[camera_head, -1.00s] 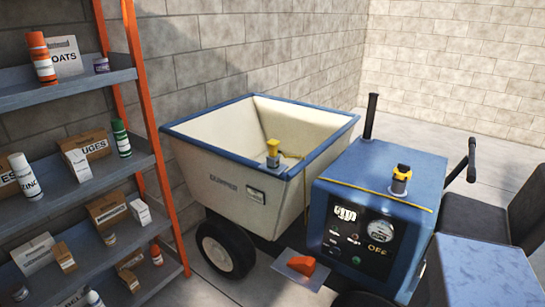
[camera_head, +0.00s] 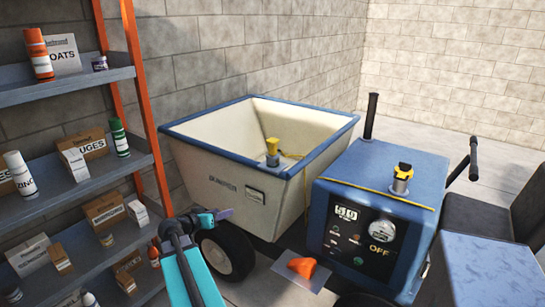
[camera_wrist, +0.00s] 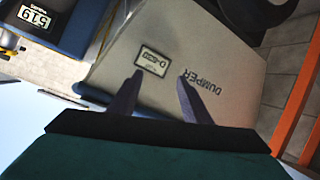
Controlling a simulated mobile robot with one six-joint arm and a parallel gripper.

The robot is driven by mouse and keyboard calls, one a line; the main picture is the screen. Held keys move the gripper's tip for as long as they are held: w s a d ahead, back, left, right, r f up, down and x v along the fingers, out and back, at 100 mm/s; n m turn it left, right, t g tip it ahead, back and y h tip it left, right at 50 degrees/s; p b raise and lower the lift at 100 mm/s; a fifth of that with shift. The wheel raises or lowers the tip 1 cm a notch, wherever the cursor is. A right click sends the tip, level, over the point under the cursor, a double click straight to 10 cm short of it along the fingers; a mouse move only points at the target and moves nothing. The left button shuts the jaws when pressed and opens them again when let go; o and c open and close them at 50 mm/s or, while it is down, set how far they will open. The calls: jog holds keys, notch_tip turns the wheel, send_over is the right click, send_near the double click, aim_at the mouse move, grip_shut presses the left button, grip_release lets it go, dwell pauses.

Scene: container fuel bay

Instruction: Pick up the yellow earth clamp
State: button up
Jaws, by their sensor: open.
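Two yellow pieces could be the earth clamp, and I cannot tell which. One yellow piece (camera_head: 272,146) stands on a grey stub at the dumper's skip (camera_head: 225,180), by a thin yellow cable. A yellow-and-black piece (camera_head: 403,169) sits on a grey post on top of the blue machine (camera_head: 340,205). My gripper (camera_head: 224,214) is low in front of the skip, below and left of both pieces. In the wrist view my gripper (camera_wrist: 160,85) is open and empty, with the dumper's lettered side beyond its fingers. A yellow and silver part shows at the left edge (camera_wrist: 8,42).
An orange wedge-like object (camera_head: 301,267) lies on a flat plate on the floor. An orange-framed shelf (camera_head: 85,155) with cans and boxes stands on the left. The dumper's wheel (camera_head: 228,252) is close by my arm. Open air lies above the skip and machine.

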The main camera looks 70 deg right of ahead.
jog(key=s+d+r+m+g+h, duration=0.1)
jog(key=s+d+r+m+h, duration=0.1)
jog(key=s+d+r, duration=0.35)
jog(key=m+g+h+b, duration=0.1)
jog(key=m+g+h, duration=0.1)
jog(key=m, duration=0.1)
send_near(270, 150)
jog(key=d, duration=0.2)
jog(key=shift+s+a, duration=0.15)
jog(key=shift+a, duration=0.1)
jog(key=shift+d, duration=0.1)
jog(key=p+x, duration=0.2)
jog(key=x, duration=0.5)
jog(key=shift+d, duration=0.2)
jog(key=shift+s+d, duration=0.2)
jog(key=shift+d, duration=0.3)
jog(key=shift+s+p+x, duration=0.2)
jog(key=shift+p+x, duration=1.05)
jog(key=shift+x, duration=1.35)
jog(key=shift+a+f, duration=0.1)
